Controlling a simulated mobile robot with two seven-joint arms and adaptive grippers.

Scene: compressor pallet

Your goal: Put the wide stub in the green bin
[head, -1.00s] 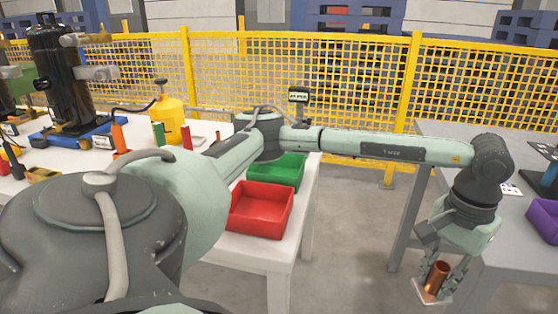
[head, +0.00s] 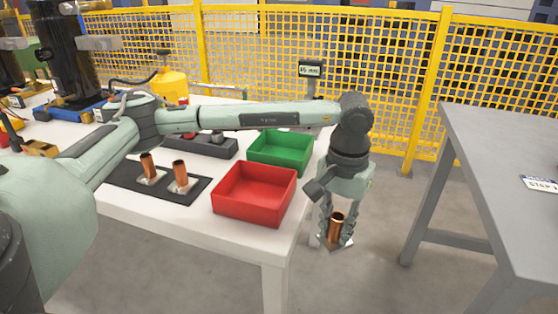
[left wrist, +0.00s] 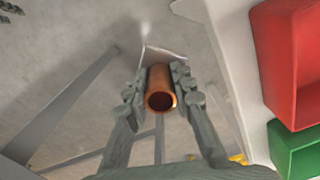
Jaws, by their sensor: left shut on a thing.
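My left gripper (head: 335,226) is shut on a copper stub (head: 337,222), a short open tube with a light plate at its lower end. It holds the stub in the air just off the right edge of the white table. In the left wrist view the stub (left wrist: 161,88) sits between both fingers, open end towards the camera. The green bin (head: 272,166) stands on the table, left of and behind the gripper, and looks empty. In the left wrist view the green bin (left wrist: 290,152) is at lower right. My right gripper is out of view.
A red bin (head: 250,206) stands in front of the green bin, close to the gripper. Two copper stubs with plates stand on a black mat (head: 133,186). A grey table (head: 490,150) is at right, with open floor between the tables. A yellow fence runs behind.

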